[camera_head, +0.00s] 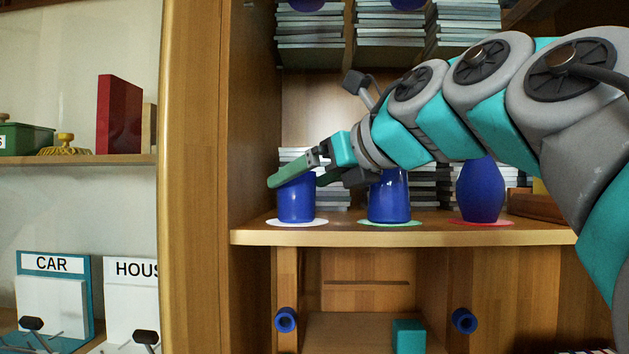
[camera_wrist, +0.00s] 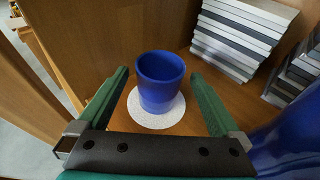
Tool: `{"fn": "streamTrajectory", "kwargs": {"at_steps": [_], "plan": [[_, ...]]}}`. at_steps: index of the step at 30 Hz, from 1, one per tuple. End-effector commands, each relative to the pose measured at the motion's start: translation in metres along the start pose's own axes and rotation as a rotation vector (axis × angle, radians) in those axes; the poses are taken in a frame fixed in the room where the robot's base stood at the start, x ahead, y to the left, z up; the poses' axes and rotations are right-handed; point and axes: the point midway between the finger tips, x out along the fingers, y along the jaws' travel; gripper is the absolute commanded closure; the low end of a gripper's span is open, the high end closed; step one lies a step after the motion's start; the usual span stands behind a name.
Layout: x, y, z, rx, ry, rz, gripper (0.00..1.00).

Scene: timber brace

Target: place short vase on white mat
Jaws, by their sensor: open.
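The short vase (camera_head: 296,200) is blue and stands upright on the white mat (camera_head: 283,222) at the left end of the shelf. In the wrist view the short vase (camera_wrist: 160,78) sits on the round white mat (camera_wrist: 150,119), with mat showing around its base. My gripper (camera_head: 290,175) is at the vase in the head view. In the wrist view my gripper's green fingers (camera_wrist: 160,84) are open, one on each side of the vase, with gaps between them and it.
A taller blue vase (camera_head: 390,198) stands on a green mat (camera_head: 390,223) to the right. A rounded blue vase (camera_head: 481,190) stands on a red mat (camera_head: 483,222) further right. Stacked books (camera_wrist: 241,37) are behind. The wooden cabinet wall (camera_head: 252,150) is close on the left.

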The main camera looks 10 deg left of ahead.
Motion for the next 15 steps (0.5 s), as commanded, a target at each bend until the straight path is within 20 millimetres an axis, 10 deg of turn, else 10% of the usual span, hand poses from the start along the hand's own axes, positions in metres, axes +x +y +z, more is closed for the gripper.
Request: {"fn": "streamTrajectory", "kwargs": {"at_steps": [15], "plan": [[-0.090, -0.002, -0.001, 0.000, -0.002, -0.006, 0.00]]}}
